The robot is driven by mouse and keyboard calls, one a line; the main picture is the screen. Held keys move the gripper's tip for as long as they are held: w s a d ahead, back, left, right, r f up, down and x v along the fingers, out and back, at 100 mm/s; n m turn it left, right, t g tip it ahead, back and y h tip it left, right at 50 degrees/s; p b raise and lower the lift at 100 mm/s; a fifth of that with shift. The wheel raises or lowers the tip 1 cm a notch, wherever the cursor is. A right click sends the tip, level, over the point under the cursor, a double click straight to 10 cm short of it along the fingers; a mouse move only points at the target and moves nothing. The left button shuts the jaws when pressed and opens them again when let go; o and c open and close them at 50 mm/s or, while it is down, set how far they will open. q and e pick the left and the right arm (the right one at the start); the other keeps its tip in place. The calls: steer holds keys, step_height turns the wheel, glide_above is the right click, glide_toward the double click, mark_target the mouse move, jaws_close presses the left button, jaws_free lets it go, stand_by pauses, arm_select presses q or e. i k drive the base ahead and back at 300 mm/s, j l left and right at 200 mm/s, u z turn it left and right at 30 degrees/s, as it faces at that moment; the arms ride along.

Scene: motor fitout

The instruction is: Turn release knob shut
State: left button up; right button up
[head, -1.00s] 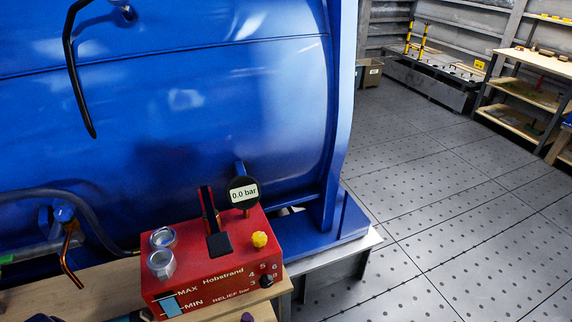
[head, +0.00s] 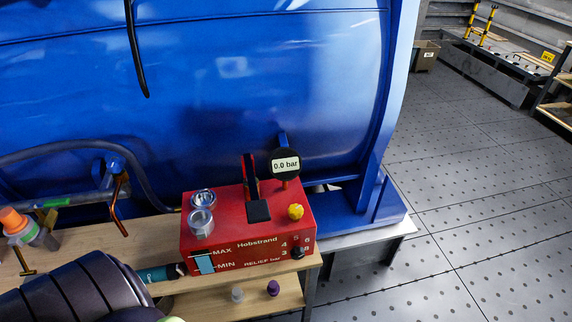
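The red Hobstrand pump unit (head: 225,228) stands on the wooden bench. A small yellow knob (head: 296,212) sits on its top right; I take it for the release knob, though it has no readable label. Whether it is open or shut cannot be told. A round gauge (head: 285,164) above it reads 0.0 bar. A black lever (head: 258,211) stands on top, left of the gauge. A black dial (head: 298,252) on the front is marked RELIEF bar. A dark part of my arm shows at the lower left, apart from the unit. Neither gripper's fingers are in view.
A large blue tank (head: 250,80) stands close behind the unit. A teal tool (head: 160,273) lies left of it. An orange-capped bottle (head: 25,227) stands at the bench's left. White (head: 237,295) and purple (head: 273,288) small pieces sit on the lower shelf. Floor at right is clear.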

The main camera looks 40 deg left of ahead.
mark_target(296, 210)
steer(key=u, duration=1.5)
